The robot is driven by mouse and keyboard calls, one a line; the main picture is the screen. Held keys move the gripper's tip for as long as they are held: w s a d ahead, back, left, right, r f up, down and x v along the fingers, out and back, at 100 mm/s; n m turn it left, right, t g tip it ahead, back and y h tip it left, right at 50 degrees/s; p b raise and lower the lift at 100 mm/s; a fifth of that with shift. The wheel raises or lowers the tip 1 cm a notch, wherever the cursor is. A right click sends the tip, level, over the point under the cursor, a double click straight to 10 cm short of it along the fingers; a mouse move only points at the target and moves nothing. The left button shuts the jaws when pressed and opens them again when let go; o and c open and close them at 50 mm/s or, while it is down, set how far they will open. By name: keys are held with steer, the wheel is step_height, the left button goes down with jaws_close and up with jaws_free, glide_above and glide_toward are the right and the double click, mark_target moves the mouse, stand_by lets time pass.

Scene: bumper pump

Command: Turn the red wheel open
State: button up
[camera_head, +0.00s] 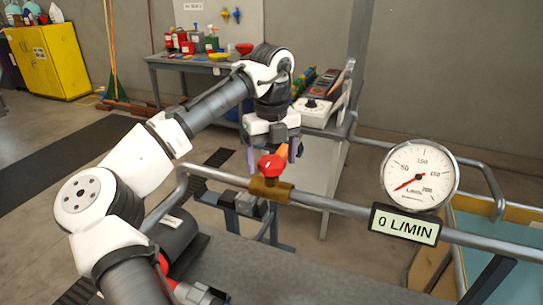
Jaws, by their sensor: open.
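The red wheel (270,166) is a small red handle on a brass valve body (268,190), set in a grey pipe. My gripper (273,160) points down over the wheel. Its purple fingers are open, one on the left and one on the right of the wheel in the picture. I cannot tell whether either finger touches it. An orange piece shows just above the wheel, between the fingers. A round gauge (419,175) on the pipe has its needle at the low end, and the display (404,224) reads 0 L/MIN.
The grey pipe (342,207) runs across the front, with a bent rail at right. Behind the gripper, a bench (190,62) holds bottles, bowls and boxes. A white device with a dial (313,108) stands near the wrist. A yellow cabinet (45,62) is far left.

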steer(key=c, duration=1)
